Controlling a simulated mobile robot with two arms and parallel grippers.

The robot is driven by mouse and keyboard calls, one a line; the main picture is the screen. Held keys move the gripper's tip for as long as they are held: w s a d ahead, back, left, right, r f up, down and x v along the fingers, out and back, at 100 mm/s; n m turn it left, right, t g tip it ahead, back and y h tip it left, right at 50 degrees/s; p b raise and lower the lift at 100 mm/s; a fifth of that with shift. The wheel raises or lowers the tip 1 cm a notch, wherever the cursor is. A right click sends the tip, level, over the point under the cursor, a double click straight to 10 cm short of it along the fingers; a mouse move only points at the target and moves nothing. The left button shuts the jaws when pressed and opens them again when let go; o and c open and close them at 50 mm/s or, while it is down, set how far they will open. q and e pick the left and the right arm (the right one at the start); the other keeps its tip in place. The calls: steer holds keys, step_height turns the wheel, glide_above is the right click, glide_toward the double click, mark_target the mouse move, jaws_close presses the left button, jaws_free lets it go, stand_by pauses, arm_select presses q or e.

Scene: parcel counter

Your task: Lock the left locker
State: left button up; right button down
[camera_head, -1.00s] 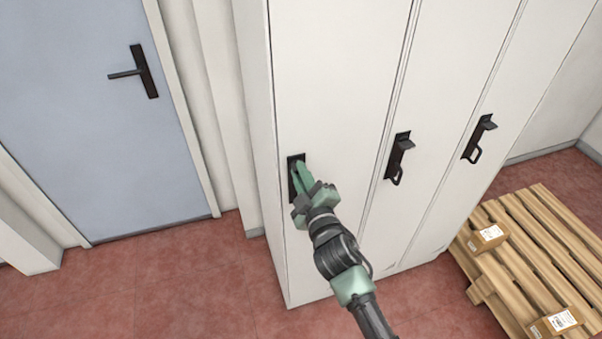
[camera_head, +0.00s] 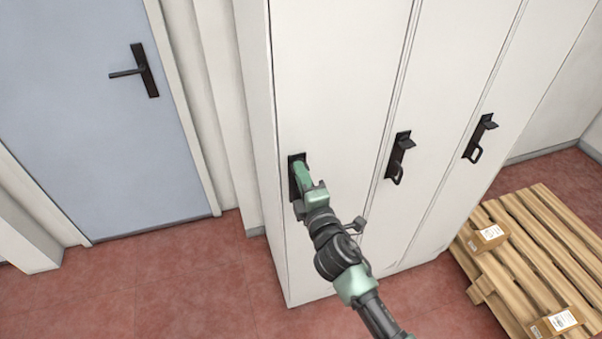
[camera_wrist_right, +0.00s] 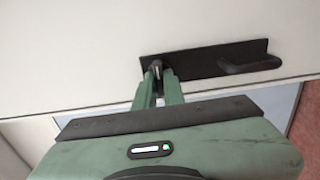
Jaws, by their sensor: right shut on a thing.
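The left locker (camera_head: 335,75) is the white door at the left end of the row. Its black lock plate (camera_head: 292,178) is partly covered by my right gripper (camera_head: 302,165). In the right wrist view the plate (camera_wrist_right: 200,62) carries a pull handle (camera_wrist_right: 252,66) at one end and a small dark latch knob (camera_wrist_right: 156,68) at the other. My right gripper's green fingers (camera_wrist_right: 160,80) are shut on this knob. The locker door looks closed. The knob's exact angle is mostly hidden by the fingers. My left gripper is not in view.
Two more locker doors to the right have black plates with a latch knob and handle, the middle one (camera_head: 398,155) and the right one (camera_head: 480,137). A wooden pallet (camera_head: 545,235) with small boxes lies at the right. A blue door (camera_head: 90,90) stands at the left.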

stand_by(0.4)
steer(key=c, duration=1.5)
jaws_free()
steer(key=b+v, duration=0.1)
steer(key=v, duration=0.6)
steer(key=shift+s, duration=0.4)
